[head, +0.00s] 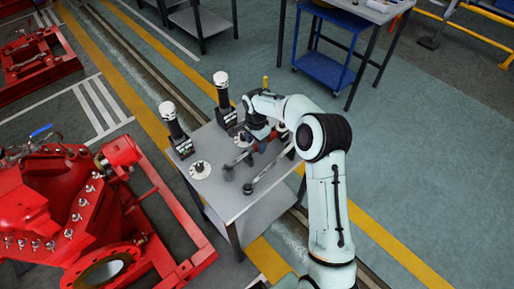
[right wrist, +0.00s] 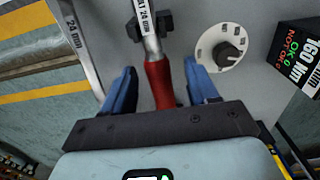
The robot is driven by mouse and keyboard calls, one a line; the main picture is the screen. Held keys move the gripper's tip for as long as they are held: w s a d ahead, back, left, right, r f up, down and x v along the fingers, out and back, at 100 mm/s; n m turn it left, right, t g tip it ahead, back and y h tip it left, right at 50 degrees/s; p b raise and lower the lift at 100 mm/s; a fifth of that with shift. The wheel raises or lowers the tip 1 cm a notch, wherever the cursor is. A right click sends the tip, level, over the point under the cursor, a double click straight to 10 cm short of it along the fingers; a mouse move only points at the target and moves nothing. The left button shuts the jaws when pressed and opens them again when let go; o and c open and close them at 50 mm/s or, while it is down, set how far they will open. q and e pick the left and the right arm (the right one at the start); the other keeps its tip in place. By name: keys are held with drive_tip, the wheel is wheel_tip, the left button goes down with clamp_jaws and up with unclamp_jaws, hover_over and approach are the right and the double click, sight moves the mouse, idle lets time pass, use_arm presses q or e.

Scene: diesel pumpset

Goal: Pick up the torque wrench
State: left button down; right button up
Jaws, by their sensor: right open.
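A torque wrench (right wrist: 159,82) with a red grip and a silver shaft labelled 24 mm lies on the grey table (head: 232,205). In the head view its shaft (head: 239,158) is partly hidden by my right arm. My right gripper (right wrist: 160,78) is over the table, with its blue fingers open on either side of the red grip. A gap shows between each finger and the grip. The left gripper is not in view.
A second 24 mm bar (right wrist: 82,45) lies beside the wrench; a long tool also shows in the head view (head: 268,173). A round dial (right wrist: 222,46) and a black 160 Nm box (right wrist: 299,55) stand close by. Red machinery (head: 70,215) is left of the table.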

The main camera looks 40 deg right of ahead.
sight(257, 150)
wheel_tip(257, 150, down, 5)
drive_tip(key=shift+s+d+r, duration=0.1)
drive_tip(key=shift+d, duration=0.05)
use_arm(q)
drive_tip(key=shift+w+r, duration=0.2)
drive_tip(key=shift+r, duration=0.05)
use_arm(e)
clamp_jaws()
drive_tip(key=shift+r, duration=0.1)
